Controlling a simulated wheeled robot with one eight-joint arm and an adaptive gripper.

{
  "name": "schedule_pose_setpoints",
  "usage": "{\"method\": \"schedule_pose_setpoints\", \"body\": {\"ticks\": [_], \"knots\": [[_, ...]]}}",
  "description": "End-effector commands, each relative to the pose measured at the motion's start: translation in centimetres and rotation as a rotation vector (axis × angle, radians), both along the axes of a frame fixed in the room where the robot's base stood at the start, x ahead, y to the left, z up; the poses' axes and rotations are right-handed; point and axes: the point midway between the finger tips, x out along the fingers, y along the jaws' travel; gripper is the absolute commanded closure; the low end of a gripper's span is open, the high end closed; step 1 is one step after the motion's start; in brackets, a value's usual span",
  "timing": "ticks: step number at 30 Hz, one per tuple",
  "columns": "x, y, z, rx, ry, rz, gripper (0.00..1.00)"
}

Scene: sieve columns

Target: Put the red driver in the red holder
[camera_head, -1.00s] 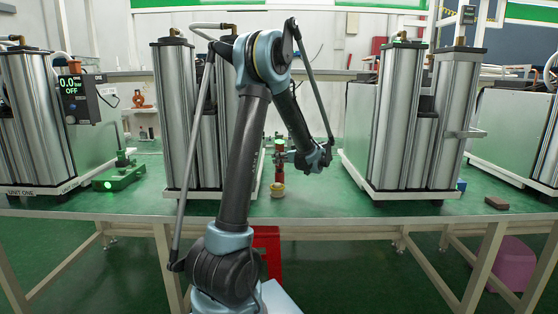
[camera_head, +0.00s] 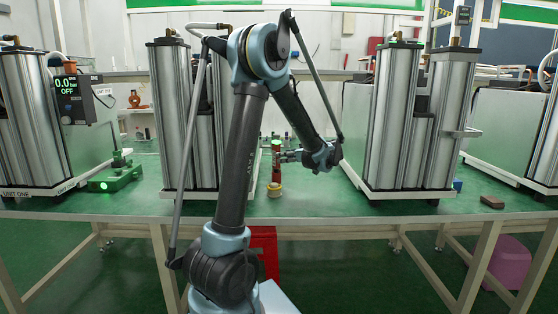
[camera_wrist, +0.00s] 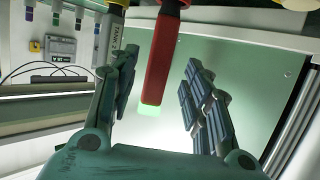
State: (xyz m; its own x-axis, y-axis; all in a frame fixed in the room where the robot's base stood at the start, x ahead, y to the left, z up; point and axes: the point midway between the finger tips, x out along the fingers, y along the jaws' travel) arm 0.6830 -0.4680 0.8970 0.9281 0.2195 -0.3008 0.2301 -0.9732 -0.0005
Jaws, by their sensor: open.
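A red driver-like tool (camera_head: 276,172) with a green top stands on the green bench between the two middle column units in the head view. A small yellow round piece (camera_head: 274,190) sits at its foot. In the wrist view the red driver (camera_wrist: 159,62) shows its pale green end between the fingers, with gaps on both sides. My gripper (camera_wrist: 157,95) is open and empty; in the head view my gripper (camera_head: 288,156) is small, beside the tool's upper part on the right. I cannot make out a red holder for certain.
Tall silver column units stand left (camera_head: 172,120) and right (camera_head: 398,120) of the tool. A green device (camera_head: 115,178) and a brown block (camera_head: 492,201) lie on the bench. A red box (camera_head: 264,250) is below.

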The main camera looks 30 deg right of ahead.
Motion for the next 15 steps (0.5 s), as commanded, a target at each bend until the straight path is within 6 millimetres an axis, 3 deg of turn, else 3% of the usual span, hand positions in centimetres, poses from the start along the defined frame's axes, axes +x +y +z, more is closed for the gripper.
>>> {"method": "schedule_pose_setpoints", "body": {"ticks": [6, 15], "knots": [[-3.4, -0.9, 1.1, -0.001, 0.000, -0.002, 0.56], [-5.0, -1.2, 1.6, 0.000, 0.000, 0.000, 0.56]]}}
